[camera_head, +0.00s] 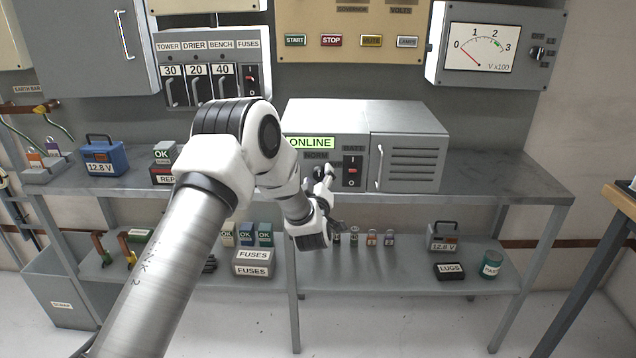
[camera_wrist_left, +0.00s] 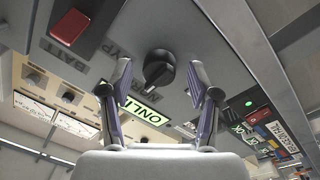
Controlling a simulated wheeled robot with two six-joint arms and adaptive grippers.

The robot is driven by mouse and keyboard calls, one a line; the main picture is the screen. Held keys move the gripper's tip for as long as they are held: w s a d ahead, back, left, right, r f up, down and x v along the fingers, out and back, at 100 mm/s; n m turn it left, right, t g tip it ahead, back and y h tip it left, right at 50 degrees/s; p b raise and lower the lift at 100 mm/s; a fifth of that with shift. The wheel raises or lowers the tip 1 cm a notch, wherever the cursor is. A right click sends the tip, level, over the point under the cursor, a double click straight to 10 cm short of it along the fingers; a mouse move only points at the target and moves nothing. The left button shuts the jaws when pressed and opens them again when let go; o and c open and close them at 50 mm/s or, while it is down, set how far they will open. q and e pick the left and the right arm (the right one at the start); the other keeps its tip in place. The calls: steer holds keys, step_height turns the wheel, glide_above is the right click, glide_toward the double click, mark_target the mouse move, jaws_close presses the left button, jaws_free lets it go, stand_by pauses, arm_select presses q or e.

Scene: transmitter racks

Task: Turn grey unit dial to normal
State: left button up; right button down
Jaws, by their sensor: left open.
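The grey unit (camera_head: 408,120) stands on the rack's top shelf, with a lit green ONLINE label (camera_head: 310,143). Its black dial (camera_wrist_left: 158,70) shows in the left wrist view, on the grey front panel near the ONLINE label (camera_wrist_left: 148,112). A light mark on the dial points toward that label, but I cannot tell its exact setting. My left gripper (camera_wrist_left: 158,80) is open, with a finger on each side of the dial; I cannot tell whether they touch it. In the head view my left gripper (camera_head: 325,178) is before the panel and hides the dial. My right gripper is not in view.
A red rocker switch (camera_head: 352,164) sits right of the dial; it also shows in the left wrist view (camera_wrist_left: 78,28). A breaker box (camera_head: 208,60) and meter box (camera_head: 490,47) hang above. Bare shelf (camera_head: 500,180) lies right of the unit.

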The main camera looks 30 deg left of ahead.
arm_select(q)
steer(key=v, duration=1.2)
steer(key=shift+f, duration=0.1)
